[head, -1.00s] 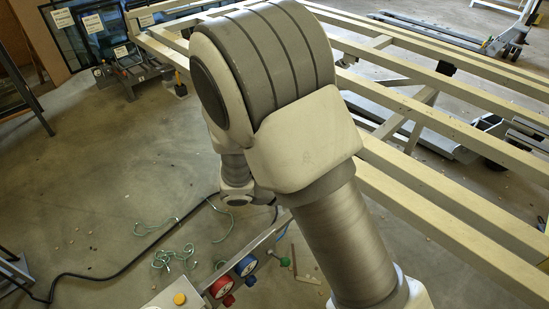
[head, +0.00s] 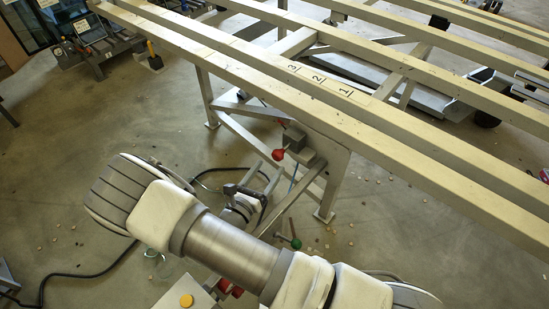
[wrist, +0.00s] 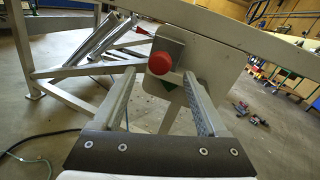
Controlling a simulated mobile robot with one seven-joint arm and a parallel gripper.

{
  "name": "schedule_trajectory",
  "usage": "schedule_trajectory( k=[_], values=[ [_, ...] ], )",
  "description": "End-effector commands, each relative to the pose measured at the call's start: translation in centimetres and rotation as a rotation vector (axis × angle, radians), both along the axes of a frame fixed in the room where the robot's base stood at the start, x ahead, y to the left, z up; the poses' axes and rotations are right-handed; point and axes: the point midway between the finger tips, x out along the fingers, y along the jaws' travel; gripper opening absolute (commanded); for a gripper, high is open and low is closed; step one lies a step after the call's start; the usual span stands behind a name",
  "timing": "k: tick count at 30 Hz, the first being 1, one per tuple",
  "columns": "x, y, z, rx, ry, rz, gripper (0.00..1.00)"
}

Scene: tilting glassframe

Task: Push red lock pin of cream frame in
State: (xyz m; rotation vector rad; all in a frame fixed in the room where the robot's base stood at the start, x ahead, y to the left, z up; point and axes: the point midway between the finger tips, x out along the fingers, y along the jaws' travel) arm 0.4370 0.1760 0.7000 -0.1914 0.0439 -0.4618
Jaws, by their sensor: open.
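The red lock pin (head: 277,154) shows in the head view as a round red knob on a grey block under the near side of the cream frame (head: 400,152). In the wrist view the red knob (wrist: 160,62) stands in front of a grey plate, with a small green patch just below it. My gripper (wrist: 160,80) is open and empty, its two fingers reaching toward the plate. In this view the knob appears between the fingertips, near the top; I cannot tell the remaining distance or any contact. The pin's shaft is hidden behind the knob.
The cream frame's long beams cross the upper head view, with marks 1, 2, 3 (head: 318,78) on one. A grey metal leg (head: 336,185) and braces stand below. A black cable (head: 75,274) lies on the floor at left. Floor at left is mostly open.

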Motion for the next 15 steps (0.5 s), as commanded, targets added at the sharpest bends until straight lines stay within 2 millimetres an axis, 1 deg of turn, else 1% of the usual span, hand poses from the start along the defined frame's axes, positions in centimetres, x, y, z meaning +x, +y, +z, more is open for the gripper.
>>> schedule_trajectory(
  k=[1, 3, 7, 10, 15],
  values=[
    [0.8, -0.5, -0.1, 0.001, -0.001, -0.004, 0.76],
    [1.9, -1.0, -0.1, 0.002, -0.001, -0.003, 0.76],
    [3.4, -1.7, -0.1, 0.002, -0.001, -0.003, 0.76],
    [4.2, -2.2, -0.1, 0.002, 0.0, -0.003, 0.76],
    [4.6, -2.3, 0.0, 0.002, 0.001, -0.002, 0.76]
  ],
)
